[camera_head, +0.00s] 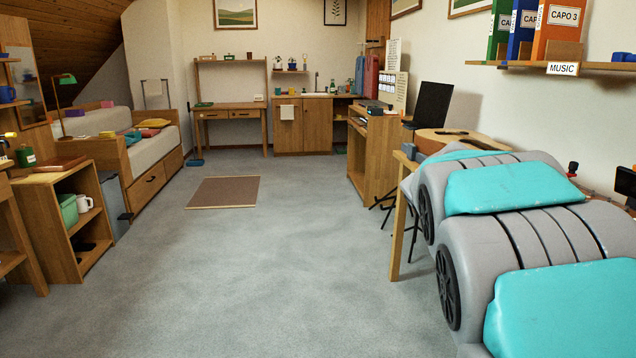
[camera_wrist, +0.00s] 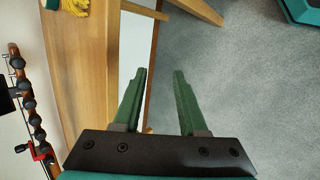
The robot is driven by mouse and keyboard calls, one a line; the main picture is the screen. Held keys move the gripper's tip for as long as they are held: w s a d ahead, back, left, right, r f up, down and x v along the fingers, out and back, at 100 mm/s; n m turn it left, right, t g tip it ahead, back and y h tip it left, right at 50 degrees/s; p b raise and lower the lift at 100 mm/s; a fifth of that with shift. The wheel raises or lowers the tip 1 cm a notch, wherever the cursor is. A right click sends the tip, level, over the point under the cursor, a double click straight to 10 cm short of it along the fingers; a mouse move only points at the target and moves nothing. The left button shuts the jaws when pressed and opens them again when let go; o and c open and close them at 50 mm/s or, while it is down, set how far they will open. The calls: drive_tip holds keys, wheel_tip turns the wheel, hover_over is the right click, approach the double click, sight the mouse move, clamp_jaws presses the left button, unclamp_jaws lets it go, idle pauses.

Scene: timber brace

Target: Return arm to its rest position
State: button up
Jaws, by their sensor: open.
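My gripper (camera_wrist: 160,72) shows in the wrist view with its two green fingers apart and nothing between them. It is beside a wooden tabletop (camera_wrist: 85,70), with grey carpet visible below and to the right. The gripper does not show in the head view. There, my grey and turquoise arm fills the right side, folded in front of the right wall and partly hiding a wooden table.
A guitar (camera_head: 446,137) lies beyond my arm. A wall shelf (camera_head: 605,66) with binders hangs above it. A low bookcase (camera_head: 52,225) stands left. The carpet (camera_head: 270,270) is clear around a brown mat (camera_head: 225,192).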

drive_tip(key=s+a+f+y, duration=0.4)
drive_tip(key=s+a+f, duration=0.1)
drive_tip(key=s+a, duration=0.6)
drive_tip(key=s+a+f+y, duration=0.4)
drive_tip(key=s+a+f, duration=0.2)
drive_tip(key=s+a, duration=0.6)
drive_tip(key=shift+s+m+g, duration=0.3)
drive_tip(key=shift+s+m, duration=0.1)
drive_tip(key=shift+s, duration=0.05)
